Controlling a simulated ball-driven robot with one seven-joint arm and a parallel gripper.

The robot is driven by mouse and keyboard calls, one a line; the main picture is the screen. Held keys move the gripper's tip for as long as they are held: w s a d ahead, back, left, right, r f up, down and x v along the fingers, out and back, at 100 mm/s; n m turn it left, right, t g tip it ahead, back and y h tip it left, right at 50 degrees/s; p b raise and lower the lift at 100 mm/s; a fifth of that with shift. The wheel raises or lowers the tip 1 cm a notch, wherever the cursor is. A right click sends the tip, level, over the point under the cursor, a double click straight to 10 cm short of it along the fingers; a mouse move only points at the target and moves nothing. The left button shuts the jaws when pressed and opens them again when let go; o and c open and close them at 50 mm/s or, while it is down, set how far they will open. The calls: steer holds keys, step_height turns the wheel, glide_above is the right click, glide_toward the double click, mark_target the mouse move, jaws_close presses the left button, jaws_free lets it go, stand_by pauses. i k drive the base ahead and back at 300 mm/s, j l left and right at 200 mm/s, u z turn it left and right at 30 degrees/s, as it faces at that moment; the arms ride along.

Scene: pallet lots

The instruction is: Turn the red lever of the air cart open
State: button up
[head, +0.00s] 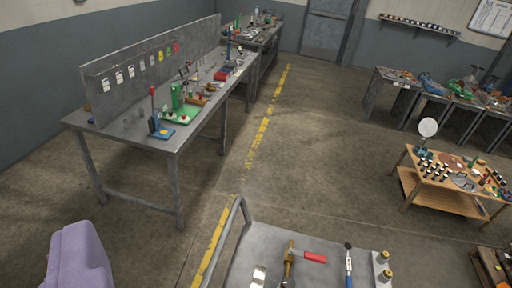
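A grey metal cart top (258,245) with a bent tube handle (230,222) is at the bottom centre, cut off by the lower edge. On it is a red bar (316,257) joined to an upright brass-coloured piece (289,262). It looks like a lever on a valve, but I cannot tell for sure. It points right. A blue-handled piece with a dark tip (348,265) and two brass fittings (383,256) on a pale block are to its right. My gripper is not in view, so nothing shows touching the cart.
A long grey workbench (120,128) with a pegboard and small tools stands at upper left. A wooden table (425,182) with many small parts is at right. Dark benches (395,78) stand behind it. Open concrete floor with a yellow line (262,130) lies between.

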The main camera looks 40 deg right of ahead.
mark_target(313, 257)
steer(key=z, duration=1.35)
